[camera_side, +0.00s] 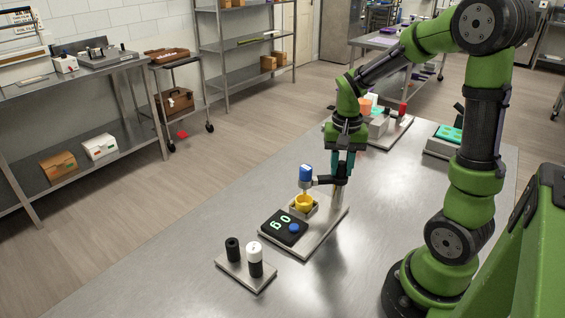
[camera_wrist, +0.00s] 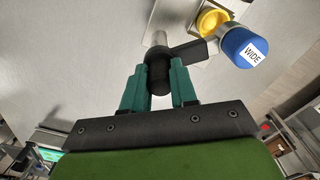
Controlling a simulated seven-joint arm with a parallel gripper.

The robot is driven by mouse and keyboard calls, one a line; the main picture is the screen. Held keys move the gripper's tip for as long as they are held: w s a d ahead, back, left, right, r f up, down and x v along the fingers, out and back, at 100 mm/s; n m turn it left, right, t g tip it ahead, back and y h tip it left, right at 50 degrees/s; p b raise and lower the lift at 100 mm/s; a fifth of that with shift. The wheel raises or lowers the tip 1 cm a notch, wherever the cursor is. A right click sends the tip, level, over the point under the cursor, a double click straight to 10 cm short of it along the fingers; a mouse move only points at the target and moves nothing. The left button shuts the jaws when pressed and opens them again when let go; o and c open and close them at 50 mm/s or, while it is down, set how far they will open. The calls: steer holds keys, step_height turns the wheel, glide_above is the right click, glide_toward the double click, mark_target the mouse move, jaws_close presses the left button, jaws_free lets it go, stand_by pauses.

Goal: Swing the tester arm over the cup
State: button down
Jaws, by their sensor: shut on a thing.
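The tester arm (camera_side: 327,181) is a dark bar on a post, with a blue head (camera_side: 305,172) at its outer end. The head also shows in the wrist view with a "WIDE" label (camera_wrist: 253,53). The yellow cup (camera_side: 304,203) sits in a small holder on the tester's base plate. In the side view the head appears above the cup; in the wrist view the cup (camera_wrist: 212,20) shows beside the head, so exact alignment is unclear. My gripper (camera_side: 342,172) points down and is shut on the tester arm's black hub (camera_wrist: 158,75), between its teal fingers.
A black display (camera_side: 284,227) with green digits and a blue button lies on the base plate. In front, a small plate (camera_side: 245,272) holds a black cylinder and a white-topped one. Other machines stand behind: one with a red part (camera_side: 403,108), one with a green tray (camera_side: 449,133).

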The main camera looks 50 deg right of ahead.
mark_target(342, 162)
steer(key=c, duration=0.9)
jaws_free()
step_height(342, 162, up, 17)
steer(key=shift+f, duration=0.1)
steer(key=shift+w+d, duration=0.1)
